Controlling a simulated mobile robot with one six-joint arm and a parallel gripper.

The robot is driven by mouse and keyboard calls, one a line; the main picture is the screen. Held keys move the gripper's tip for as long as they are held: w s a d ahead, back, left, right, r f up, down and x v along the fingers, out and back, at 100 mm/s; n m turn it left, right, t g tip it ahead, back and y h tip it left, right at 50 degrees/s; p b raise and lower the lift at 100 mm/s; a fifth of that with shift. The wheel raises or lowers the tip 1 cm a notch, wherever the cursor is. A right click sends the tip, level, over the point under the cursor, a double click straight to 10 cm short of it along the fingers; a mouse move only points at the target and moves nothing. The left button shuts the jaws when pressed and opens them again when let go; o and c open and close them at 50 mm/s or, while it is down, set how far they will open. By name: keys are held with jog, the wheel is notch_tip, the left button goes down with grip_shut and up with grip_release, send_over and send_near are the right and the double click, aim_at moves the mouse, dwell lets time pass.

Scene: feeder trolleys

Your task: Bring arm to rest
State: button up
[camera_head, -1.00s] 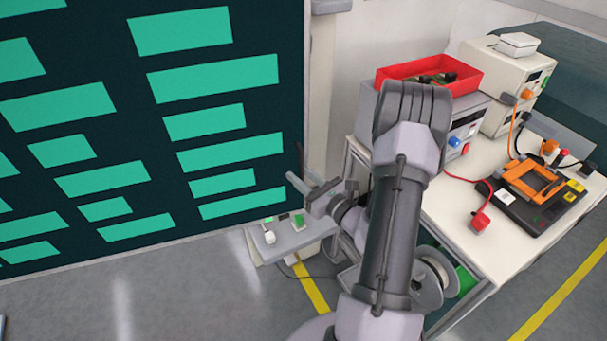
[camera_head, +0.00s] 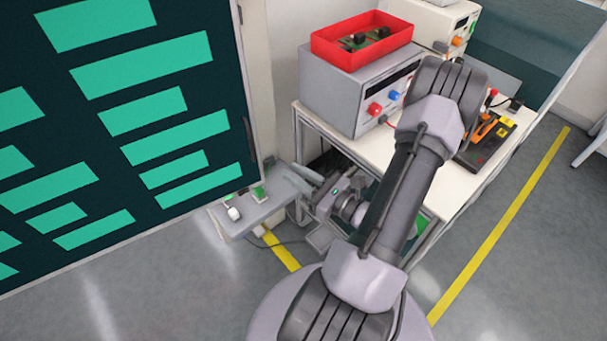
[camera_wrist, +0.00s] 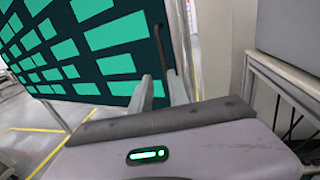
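My arm is folded, with its upper link standing in front of the white workbench in the head view. My gripper (camera_head: 322,192) hangs low left of the arm, near the bench's left end and above a small grey shelf. In the wrist view my gripper (camera_wrist: 163,82) shows two grey fingers standing apart, with nothing between them. A green light glows on the wrist housing below them.
A dark board with green panels (camera_head: 150,119) fills the left. The white bench (camera_head: 457,196) carries a grey power unit (camera_head: 328,93), a red tray (camera_head: 335,48) and an orange-black fixture (camera_head: 478,145). A small grey shelf (camera_head: 285,188) stands low. Floor is clear at right.

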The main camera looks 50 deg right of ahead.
jog(key=s, duration=0.2)
jog(key=shift+s, duration=0.35)
jog(key=w+a+r+n+g+y, duration=0.1)
jog(key=a+r+n+g+y, duration=0.25)
jog(key=a+n, duration=0.35)
jog(key=w+a+r+n+g+y, duration=0.2)
jog(key=a+r+n+g+y, duration=0.25)
jog(key=a, duration=0.45)
jog(key=w+a+r+n+g+y, duration=0.1)
jog(key=a+r+n+g+y, duration=0.15)
jog(key=a+n+g, duration=0.4)
jog(key=s+a+r+n+t+h, duration=0.2)
jog(key=s+a+r+n+h, duration=0.3)
jog(key=n, duration=0.9)
jog(key=a+r+h, duration=0.3)
jog(key=r, duration=0.1)
jog(key=shift+r, duration=0.15)
